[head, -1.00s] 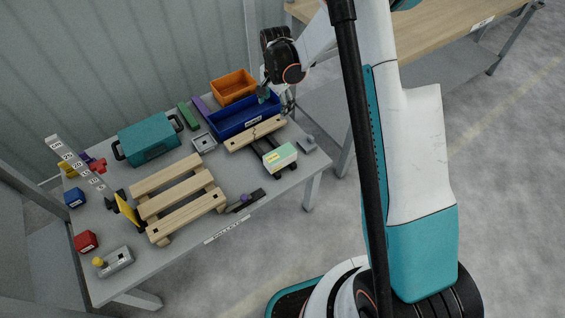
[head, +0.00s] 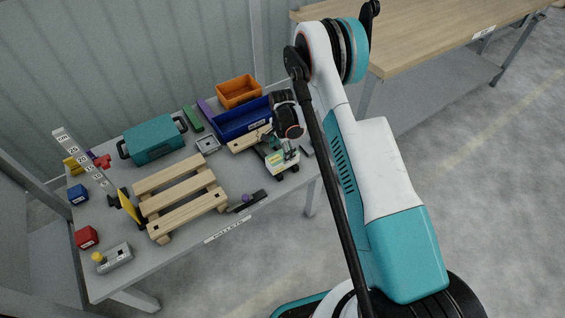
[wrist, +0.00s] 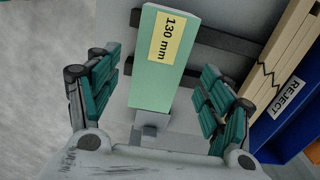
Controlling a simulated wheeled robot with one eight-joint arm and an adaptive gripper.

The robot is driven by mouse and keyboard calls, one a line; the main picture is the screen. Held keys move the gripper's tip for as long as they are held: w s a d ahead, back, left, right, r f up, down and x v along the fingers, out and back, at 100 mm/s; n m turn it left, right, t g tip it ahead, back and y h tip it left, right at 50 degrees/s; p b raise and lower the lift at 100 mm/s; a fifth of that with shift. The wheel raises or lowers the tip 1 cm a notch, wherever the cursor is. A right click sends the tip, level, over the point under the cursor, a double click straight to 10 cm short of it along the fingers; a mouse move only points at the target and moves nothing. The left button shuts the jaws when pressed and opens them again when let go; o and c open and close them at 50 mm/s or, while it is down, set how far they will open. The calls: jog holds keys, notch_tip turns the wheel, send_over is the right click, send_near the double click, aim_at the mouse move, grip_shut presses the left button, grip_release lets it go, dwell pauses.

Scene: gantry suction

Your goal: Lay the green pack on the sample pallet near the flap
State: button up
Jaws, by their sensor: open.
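The light green pack (head: 283,167), with a yellow label, sits on a low carrier with dark bars at the right of the grey table. In the wrist view the green pack (wrist: 158,82) reads "130 mm". My gripper (head: 279,152) is just over the pack, partly hiding it. In the wrist view its teal fingers (wrist: 160,92) are open, one on each side of the pack with visible gaps. The slatted wooden pallet (head: 179,190) lies mid-table, with nothing on it. A yellow flap (head: 131,209) stands tilted at its left end.
A blue bin (head: 234,128) labelled REJECT in the wrist view, a cracked board (head: 243,143) and an orange bin (head: 240,90) are behind the pack. A teal case (head: 153,140) stands behind the pallet. A dark bar with a purple knob (head: 246,200) lies between pallet and pack, near the front edge.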

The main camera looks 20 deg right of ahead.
jog(key=shift+d+f+b, duration=0.15)
jog(key=shift+f+b, duration=1.35)
jog(key=shift+f, duration=1.65)
jog(key=shift+r, duration=0.1)
jog(key=c, duration=1.4)
